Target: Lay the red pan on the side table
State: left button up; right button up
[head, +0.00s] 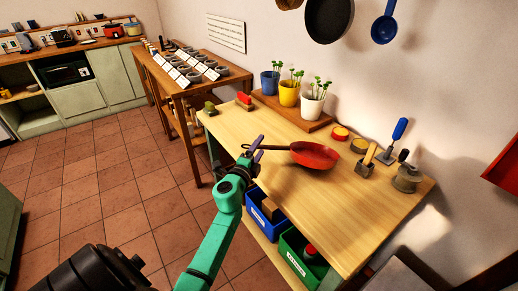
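The red pan (315,155) is over the pale wooden table (245,123), with its dark handle (277,148) pointing left. I cannot tell whether the pan touches the tabletop or hangs just above it. My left gripper (257,148), with purple fingers on a green arm, is at the left end of the handle. One finger shows above the handle and one below it. Whether they are closed on the handle is not clear. My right gripper is not in view.
On the table are potted seedlings (289,93) on a board, a blue-handled trowel (398,131), a wooden-handled tool (369,158) and a grey pot (406,178). Blue (262,212) and green (301,262) bins stand underneath. The table's front right is clear.

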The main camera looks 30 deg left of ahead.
pick_arm(q)
jog(key=shift+s+d, duration=0.1)
jog(key=shift+s, duration=0.35)
jog(key=s+d+b, duration=0.2)
jog(key=s, duration=1.1)
jog(key=shift+s+d, duration=0.2)
jog(key=shift+d, duration=0.05)
